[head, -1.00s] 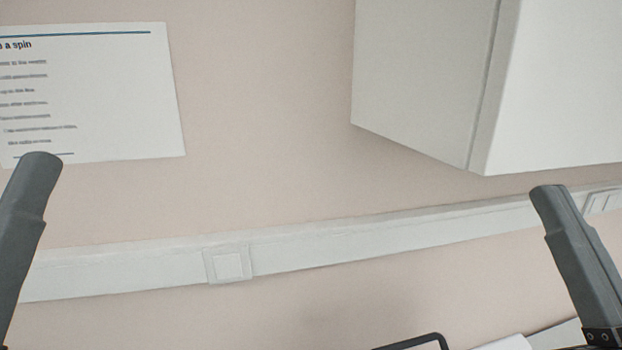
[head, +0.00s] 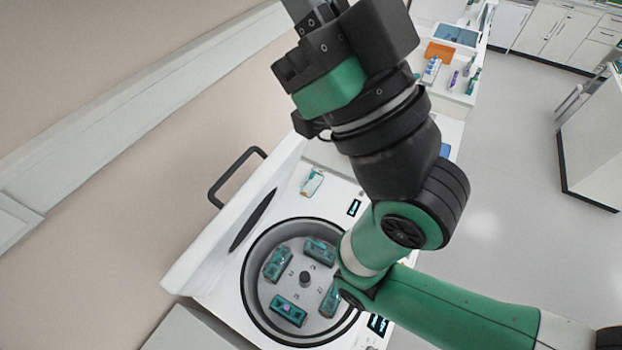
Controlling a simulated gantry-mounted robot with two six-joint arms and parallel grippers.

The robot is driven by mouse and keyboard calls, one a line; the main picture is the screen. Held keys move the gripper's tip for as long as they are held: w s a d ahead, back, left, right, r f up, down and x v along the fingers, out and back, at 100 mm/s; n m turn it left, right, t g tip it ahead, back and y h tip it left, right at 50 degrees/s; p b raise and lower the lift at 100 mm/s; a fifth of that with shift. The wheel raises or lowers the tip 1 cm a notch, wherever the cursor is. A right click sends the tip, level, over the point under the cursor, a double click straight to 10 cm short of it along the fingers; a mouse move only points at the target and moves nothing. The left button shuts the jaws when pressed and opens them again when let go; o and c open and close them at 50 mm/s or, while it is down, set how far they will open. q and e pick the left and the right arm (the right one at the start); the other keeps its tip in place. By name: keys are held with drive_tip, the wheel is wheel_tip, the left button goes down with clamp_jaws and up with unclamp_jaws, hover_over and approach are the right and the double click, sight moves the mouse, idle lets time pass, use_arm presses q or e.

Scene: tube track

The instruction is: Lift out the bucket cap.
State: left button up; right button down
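A white centrifuge (head: 335,216) stands open in the head view, with a round grey bowl. Several teal buckets sit around its central hub (head: 305,279): one at upper left (head: 277,264), one at upper right (head: 319,252), one at lower left (head: 288,310) with something purple in it, and one at lower right, partly behind my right arm. I cannot make out a separate bucket cap. My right gripper (head: 300,10) is above and beyond the bowl, apart from the buckets. Its fingertips are cut off by the top edge. My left gripper is out of view.
A black handle (head: 232,178) sticks out on the wall side of the centrifuge. A bench with an orange item (head: 439,52) and small tubes or bottles (head: 453,79) lies at the top. White cabinets (head: 560,30) stand beyond open grey floor (head: 510,170).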

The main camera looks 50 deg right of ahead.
drive_tip(key=c, duration=1.5)
unclamp_jaws()
drive_tip(key=shift+c, duration=0.2)
drive_tip(key=o, duration=1.5)
drive_tip(key=shift+o, duration=0.2)
